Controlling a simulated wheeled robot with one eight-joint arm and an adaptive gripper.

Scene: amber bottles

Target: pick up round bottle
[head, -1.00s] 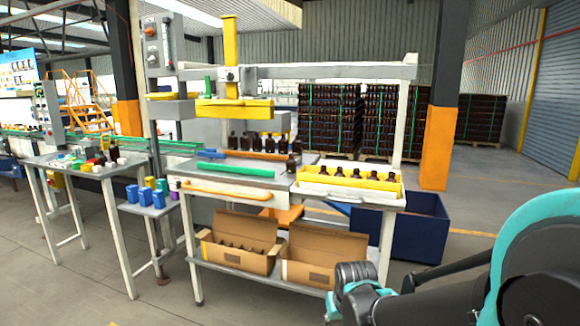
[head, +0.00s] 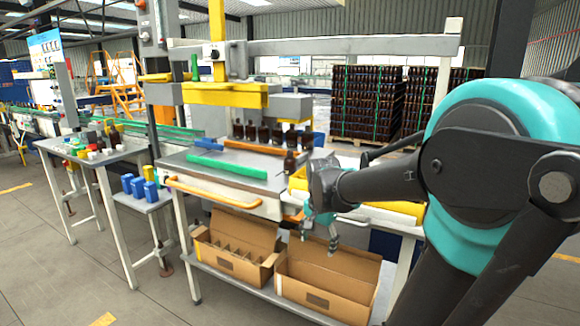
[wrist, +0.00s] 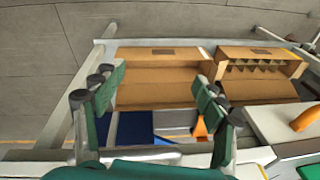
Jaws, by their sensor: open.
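A dark amber bottle (head: 290,163) stands upright by itself on the work table, left of my arm. Several more dark bottles (head: 264,133) stand in a row behind it under the yellow press. At this size I cannot tell which of them is round. My gripper (head: 320,226) hangs open and empty in front of the table's right side, above the open cartons. The wrist view shows its green-padded fingers (wrist: 155,100) spread apart over a carton, with no bottle between them. My arm hides most of the yellow tray (head: 298,181).
An open carton with dividers (head: 222,266) and an open carton that looks empty (head: 315,299) sit on the lower shelf. A green bar (head: 226,167) and an orange rail (head: 254,147) lie on the table. Blue blocks (head: 150,190) stand on a small side table.

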